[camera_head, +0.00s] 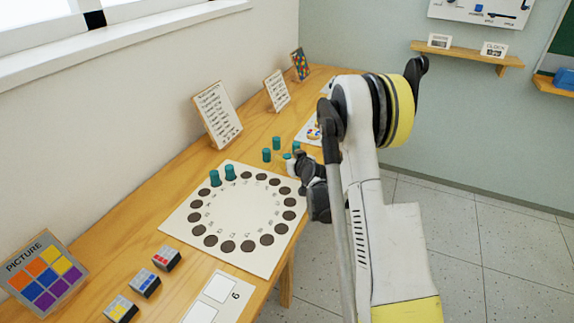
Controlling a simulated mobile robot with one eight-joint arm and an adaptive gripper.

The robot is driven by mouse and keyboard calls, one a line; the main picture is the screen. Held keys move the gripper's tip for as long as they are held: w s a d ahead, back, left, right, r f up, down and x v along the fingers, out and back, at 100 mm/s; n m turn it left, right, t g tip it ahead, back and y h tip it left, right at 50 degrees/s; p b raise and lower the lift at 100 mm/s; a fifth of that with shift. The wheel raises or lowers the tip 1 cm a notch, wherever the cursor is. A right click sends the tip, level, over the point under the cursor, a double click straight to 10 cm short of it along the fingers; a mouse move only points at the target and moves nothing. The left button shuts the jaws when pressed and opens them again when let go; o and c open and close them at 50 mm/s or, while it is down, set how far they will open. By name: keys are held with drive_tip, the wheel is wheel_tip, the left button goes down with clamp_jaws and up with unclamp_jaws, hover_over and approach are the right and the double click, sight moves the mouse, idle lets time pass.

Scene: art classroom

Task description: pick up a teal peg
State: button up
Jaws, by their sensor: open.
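Several teal pegs stand on the wooden table. Two of them, a left one (215,178) and a right one (230,172), stand at the far left corner of the white board (245,213) with its ring of dark round spots. Two more, a near one (266,155) and a far one (276,143), stand on the table behind the board. Other small teal parts show beside my gripper (294,167), partly hidden by it. My gripper is low over the board's far right edge, open. Its fingertips are small and dark here, and I cannot tell whether they touch a peg.
Text cards (217,115) lean along the wall. A picture card with coloured squares (45,273) and three small blocks, one with red (166,258), lie at the near left. A white sheet (216,300) lies in front. My arm hides part of the table's right edge.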

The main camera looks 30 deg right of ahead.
drive_tip(key=shift+w+f, duration=0.15)
drive_tip(key=shift+w, duration=0.25)
drive_tip(key=shift+c, duration=0.5)
drive_tip(key=c, duration=1)
drive_tip(key=shift+o, duration=0.2)
